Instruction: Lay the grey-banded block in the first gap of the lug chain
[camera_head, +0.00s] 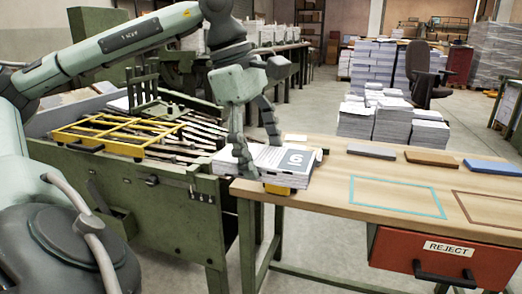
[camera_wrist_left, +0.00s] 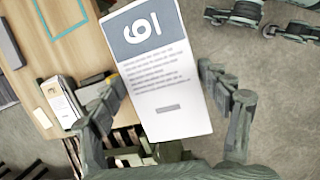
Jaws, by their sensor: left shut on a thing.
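The grey-banded block (camera_head: 290,166) is a thick white printed stack with a grey band bearing a white 6. My left gripper (camera_head: 257,152) is shut on it at the near left end of the wooden table. In the left wrist view the block (camera_wrist_left: 160,75) lies between the two fingers (camera_wrist_left: 172,105), its grey band at the far end. The lug chain (camera_head: 205,131) is on the green machine left of the gripper, with rows of dark bars and gaps. The yellow frame and my arm hide part of it, and I cannot tell which gap is first. My right gripper is out of view.
A yellow frame (camera_head: 113,133) stands over the machine. A yellow item (camera_head: 280,189) sits at the table's left end, below the block. Grey (camera_head: 371,151), brown (camera_head: 432,158) and blue (camera_head: 493,167) slabs lie along the table's back. A cyan outline (camera_head: 397,213) encloses bare tabletop.

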